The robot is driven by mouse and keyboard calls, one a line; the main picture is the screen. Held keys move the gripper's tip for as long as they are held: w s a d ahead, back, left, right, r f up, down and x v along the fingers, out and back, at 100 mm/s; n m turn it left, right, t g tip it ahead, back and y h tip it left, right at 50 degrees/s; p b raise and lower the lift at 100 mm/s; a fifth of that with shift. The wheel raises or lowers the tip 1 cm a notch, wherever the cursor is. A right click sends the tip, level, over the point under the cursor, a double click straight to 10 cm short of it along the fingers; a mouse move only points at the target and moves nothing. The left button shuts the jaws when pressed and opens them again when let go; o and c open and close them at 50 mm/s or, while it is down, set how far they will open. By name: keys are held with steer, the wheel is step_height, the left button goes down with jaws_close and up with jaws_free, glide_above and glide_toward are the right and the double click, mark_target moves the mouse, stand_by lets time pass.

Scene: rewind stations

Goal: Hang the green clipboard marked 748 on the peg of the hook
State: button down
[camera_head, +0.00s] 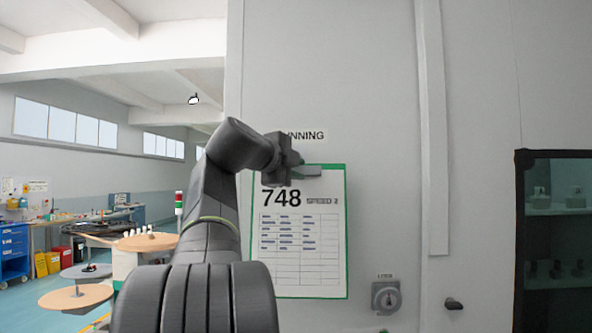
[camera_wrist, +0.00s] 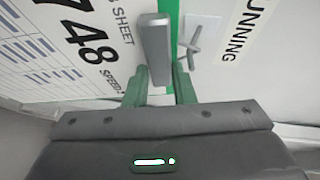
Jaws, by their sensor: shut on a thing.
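The green clipboard (camera_head: 303,235) marked 748 hangs upright from my gripper (camera_head: 300,176), close in front of the grey wall panel in the head view. It holds a white sheet with a table. In the wrist view, the green fingers of my gripper (camera_wrist: 158,84) are shut at the clipboard's grey metal clip (camera_wrist: 154,45), and the clipboard's paper (camera_wrist: 85,40) lies to the left. The hook (camera_wrist: 192,40), a small grey peg on a pale plate, shows just beyond the green top edge, apart from the clip. The hook is hidden in the head view.
A sign ending in "NNING" (camera_head: 305,135) is on the panel above the clipboard. A lock switch (camera_head: 385,296) and a dark knob (camera_head: 454,304) sit lower right. A dark glass-fronted cabinet (camera_head: 555,240) stands at right. The workshop opens out at left.

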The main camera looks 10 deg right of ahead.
stand_by(0.4)
steer(key=c, duration=1.1)
jaws_free()
steer(key=shift+c, duration=0.2)
steer(key=shift+r, duration=0.1)
steer(key=shift+s+a, duration=0.1)
steer(key=shift+s, duration=0.05)
steer(key=b+v, duration=0.4)
steer(key=v, duration=0.9)
steer(key=shift+s+a, duration=0.15)
